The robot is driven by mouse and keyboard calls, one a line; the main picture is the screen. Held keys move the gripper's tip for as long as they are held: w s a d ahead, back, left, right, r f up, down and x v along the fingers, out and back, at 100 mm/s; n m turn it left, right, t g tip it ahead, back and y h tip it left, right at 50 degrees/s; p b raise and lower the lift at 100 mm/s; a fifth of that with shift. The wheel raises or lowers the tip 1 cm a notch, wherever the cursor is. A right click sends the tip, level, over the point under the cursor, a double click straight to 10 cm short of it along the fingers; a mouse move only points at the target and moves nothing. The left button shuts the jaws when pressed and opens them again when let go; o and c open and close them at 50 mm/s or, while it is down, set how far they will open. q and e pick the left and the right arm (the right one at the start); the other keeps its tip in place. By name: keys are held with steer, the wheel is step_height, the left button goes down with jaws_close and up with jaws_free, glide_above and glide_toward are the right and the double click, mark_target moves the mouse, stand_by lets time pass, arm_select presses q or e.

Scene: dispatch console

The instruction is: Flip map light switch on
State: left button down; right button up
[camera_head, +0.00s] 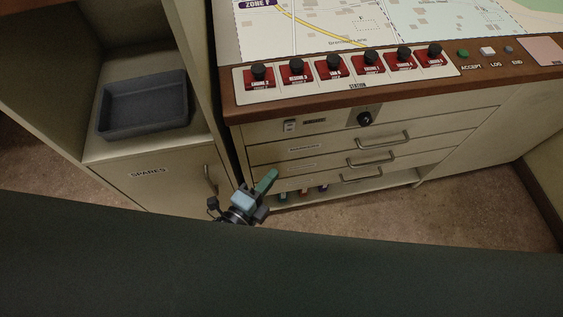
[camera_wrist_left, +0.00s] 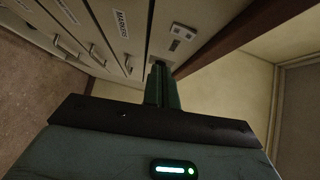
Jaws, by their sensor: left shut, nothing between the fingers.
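The map light switch (camera_head: 290,126) looks like a small pale plate on the console's front panel, under the wooden edge at the left. My right gripper is not in view.
A dark knob (camera_head: 364,118) sits right of the switch. Drawers with protruding handles (camera_head: 382,140) lie below. A row of red station buttons (camera_head: 333,67) lines the console top. A spares cabinet (camera_head: 150,172) with a grey tray (camera_head: 143,126) stands at the left.

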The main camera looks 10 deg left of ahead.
arm_select(q)
steer(key=v, duration=0.2)
steer(key=shift+s+a+f, duration=0.1)
steer(key=shift+s+f, duration=0.05)
steer(key=shift+s, duration=0.15)
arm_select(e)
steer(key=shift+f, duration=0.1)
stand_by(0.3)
